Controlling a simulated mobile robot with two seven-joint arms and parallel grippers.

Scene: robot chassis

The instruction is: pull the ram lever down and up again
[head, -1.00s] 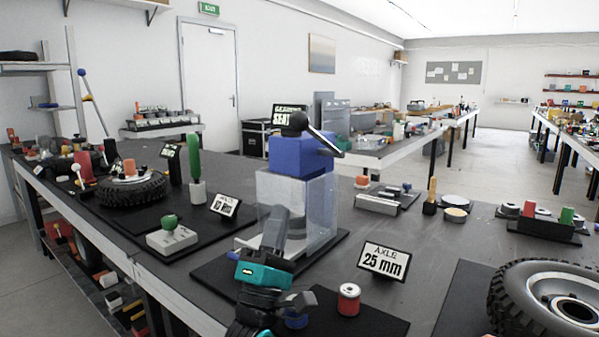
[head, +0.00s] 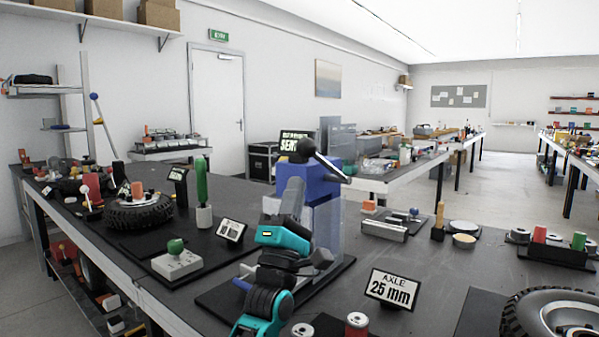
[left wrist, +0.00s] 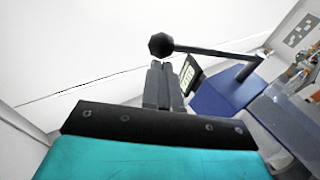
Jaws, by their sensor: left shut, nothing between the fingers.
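The ram lever (head: 325,165) is a dark bar with a round black knob (head: 302,150), on the blue head (head: 322,187) of a press with a clear guard (head: 328,232). In the left wrist view the knob (left wrist: 160,45) and the lever bar (left wrist: 215,51) show above my fingertips. My left gripper (head: 293,183) is raised in front of the press, just below the knob. Its grey fingers (left wrist: 164,68) are together with nothing between them. I cannot tell whether they touch the knob. My right gripper is not in view.
An "AXLE 25 mm" sign (head: 392,289) and a red can (head: 356,325) stand right of my arm. A green-knobbed block (head: 177,260) and a tyre (head: 138,212) are to the left. A large wheel (head: 555,315) lies at front right.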

